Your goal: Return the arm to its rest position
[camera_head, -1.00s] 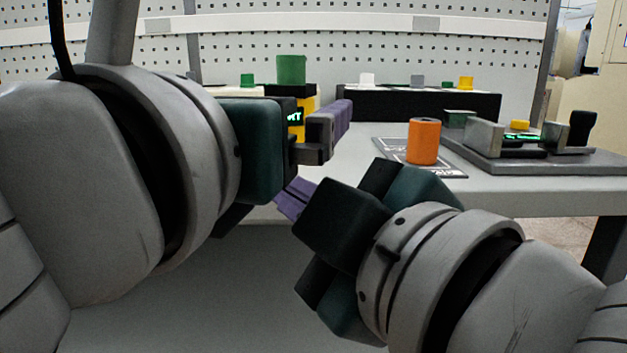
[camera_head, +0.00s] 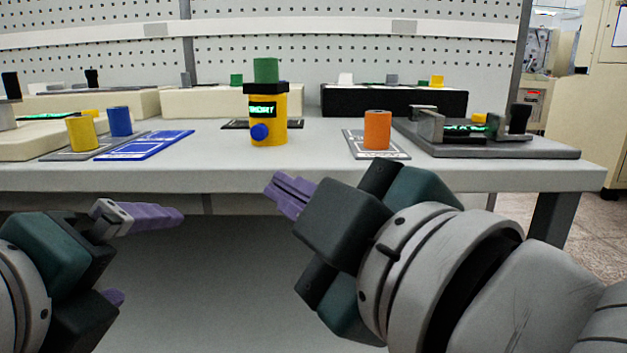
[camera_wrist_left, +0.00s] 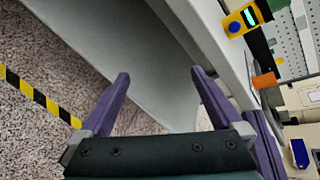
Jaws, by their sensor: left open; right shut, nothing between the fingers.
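My left gripper (camera_head: 152,256) is at the lower left of the head view, in front of the table's front edge and below its top. Its purple fingers are spread with nothing between them. They also show open and empty in the left wrist view (camera_wrist_left: 160,74). My right gripper (camera_head: 276,187) is at the lower middle right of the head view, in front of the table edge. Its purple fingers are together and hold nothing. Part of its hand hides the fingers' bases.
The table (camera_head: 320,178) bears a yellow device (camera_head: 269,130) with a green top, an orange spool (camera_head: 377,131), yellow (camera_head: 81,134) and blue (camera_head: 120,122) spools, and a grey fixture (camera_head: 520,147). The space before the table is free. Striped tape (camera_wrist_left: 38,97) marks the floor.

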